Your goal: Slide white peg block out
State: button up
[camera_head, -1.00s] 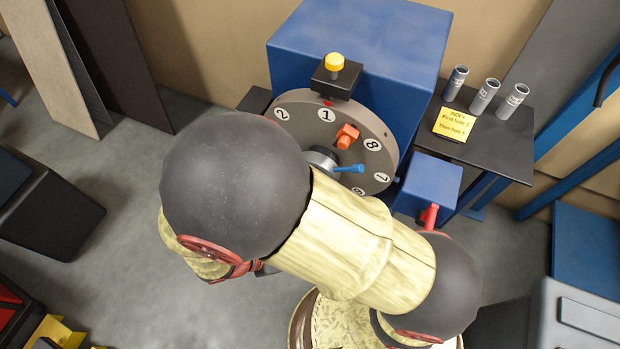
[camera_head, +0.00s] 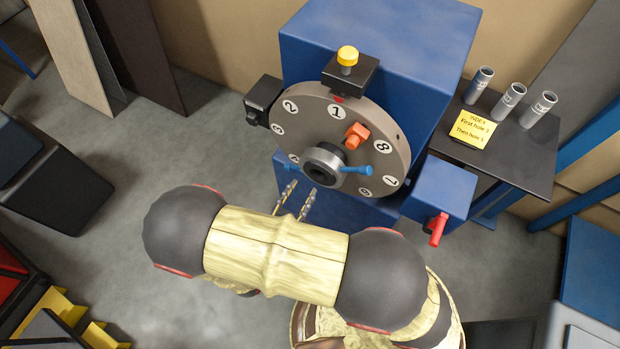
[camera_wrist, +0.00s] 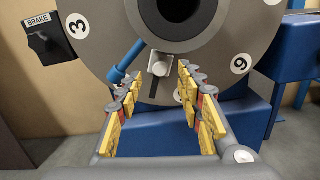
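The wheel (camera_head: 318,107) is a grey numbered disc on a blue housing. I cannot make the block out in the head view. My gripper (camera_head: 296,199) is open and empty in front of the disc's lower left. In the wrist view my gripper (camera_wrist: 156,85) has one finger either side of the block's line, with a gap on both sides and no visible contact.
An orange block (camera_head: 357,133) sits on the disc. A black brake box (camera_wrist: 55,38) is at left. A yellow-knobbed plunger (camera_head: 347,58) and red-levered blue box (camera_head: 440,188) stand nearby.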

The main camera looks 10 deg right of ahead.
jog(key=shift+b+x, duration=0.7)
jog(key=shift+x, duration=1.95)
jog(key=shift+c, duration=0.9)
jog(key=c, duration=0.7)
grip_shut()
